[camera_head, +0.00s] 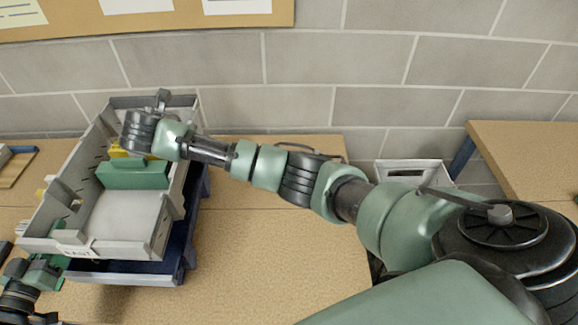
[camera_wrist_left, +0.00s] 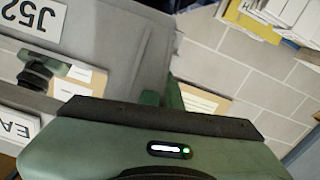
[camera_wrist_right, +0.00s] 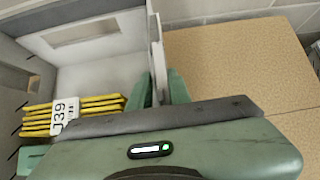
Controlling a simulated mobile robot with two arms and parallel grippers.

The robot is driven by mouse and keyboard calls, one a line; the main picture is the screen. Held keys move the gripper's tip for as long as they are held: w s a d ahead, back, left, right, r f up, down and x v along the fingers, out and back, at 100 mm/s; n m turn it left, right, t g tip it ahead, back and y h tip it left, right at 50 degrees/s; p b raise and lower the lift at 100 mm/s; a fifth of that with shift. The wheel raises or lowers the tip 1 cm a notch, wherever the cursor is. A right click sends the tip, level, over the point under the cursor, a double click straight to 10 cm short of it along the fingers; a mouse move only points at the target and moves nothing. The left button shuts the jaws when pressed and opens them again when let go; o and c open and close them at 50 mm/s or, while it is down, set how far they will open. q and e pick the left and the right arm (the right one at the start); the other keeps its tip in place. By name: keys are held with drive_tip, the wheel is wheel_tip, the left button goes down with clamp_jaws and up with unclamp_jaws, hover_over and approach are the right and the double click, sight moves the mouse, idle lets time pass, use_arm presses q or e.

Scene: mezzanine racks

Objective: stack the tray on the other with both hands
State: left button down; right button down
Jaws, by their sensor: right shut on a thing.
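The grey tray (camera_head: 120,215) is at the left in the head view, with a green block (camera_head: 133,175) and yellow pieces inside. It sits above a dark blue tray (camera_head: 175,272), which shows past its near and right edges. I cannot tell whether they touch. My right gripper (camera_wrist_right: 160,90) is shut on the grey tray's right wall (camera_wrist_right: 156,45). In the head view its fingers are hidden behind my right arm. My left gripper (camera_head: 62,262) is at the near left corner. In the left wrist view its fingers (camera_wrist_left: 162,98) close around the grey wall (camera_wrist_left: 150,45).
The tan table (camera_head: 270,250) is clear right of the trays. A small light bin (camera_head: 410,168) stands beyond its right end, and another table (camera_head: 535,160) is at the far right. A brick wall closes the back. A small tray (camera_head: 15,168) lies at the left edge.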

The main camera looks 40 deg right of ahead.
use_arm(q)
drive_tip(key=shift+r, duration=0.25)
use_arm(e)
drive_tip(key=shift+r, duration=0.1)
